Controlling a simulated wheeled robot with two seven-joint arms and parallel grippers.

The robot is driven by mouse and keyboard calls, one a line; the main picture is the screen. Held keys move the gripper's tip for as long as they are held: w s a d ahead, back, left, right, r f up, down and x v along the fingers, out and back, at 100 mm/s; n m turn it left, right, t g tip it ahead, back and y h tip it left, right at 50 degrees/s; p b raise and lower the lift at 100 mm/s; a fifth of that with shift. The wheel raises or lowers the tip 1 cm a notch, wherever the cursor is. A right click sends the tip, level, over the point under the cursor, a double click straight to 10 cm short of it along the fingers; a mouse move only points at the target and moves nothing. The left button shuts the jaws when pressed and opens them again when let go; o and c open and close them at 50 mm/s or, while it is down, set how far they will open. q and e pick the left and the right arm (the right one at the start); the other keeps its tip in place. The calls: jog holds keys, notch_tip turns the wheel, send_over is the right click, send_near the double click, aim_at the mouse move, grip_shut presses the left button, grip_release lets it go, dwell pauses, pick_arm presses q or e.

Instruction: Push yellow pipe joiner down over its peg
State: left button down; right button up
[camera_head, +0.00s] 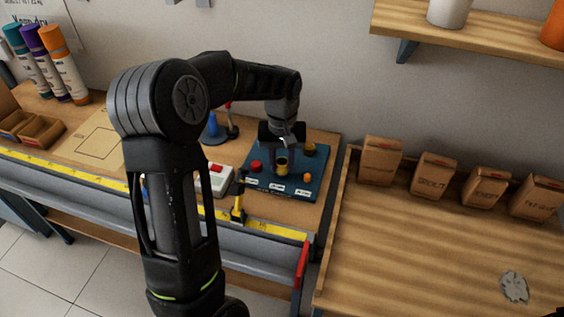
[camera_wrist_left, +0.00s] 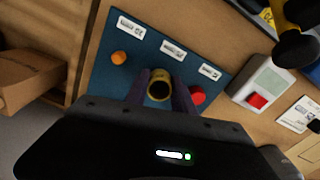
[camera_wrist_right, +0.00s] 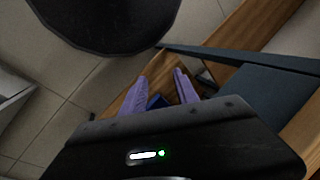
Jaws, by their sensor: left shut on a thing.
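The yellow pipe joiner (camera_head: 282,165) stands over the middle of the blue peg board (camera_head: 312,192). In the left wrist view the joiner (camera_wrist_left: 159,92) shows as a yellow ring with a dark bore, between the two fingers. My left gripper (camera_head: 282,152) points down from above and is shut on the joiner. The peg under it is hidden, so I cannot tell how far down the joiner sits. My right gripper (camera_wrist_right: 160,78) is open and empty, away from the board.
A red piece (camera_head: 256,166) and an orange piece (camera_head: 307,177) are on the board beside the joiner. Cardboard boxes (camera_head: 381,160) stand on the right table.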

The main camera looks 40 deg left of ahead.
pick_arm(q)
jog(key=shift+f, duration=0.4)
jog(key=c, duration=1)
grip_release()
notch_tip(320, 180, up, 8)
jog(key=shift+f+b, duration=0.1)
jog(key=shift+b, duration=0.55)
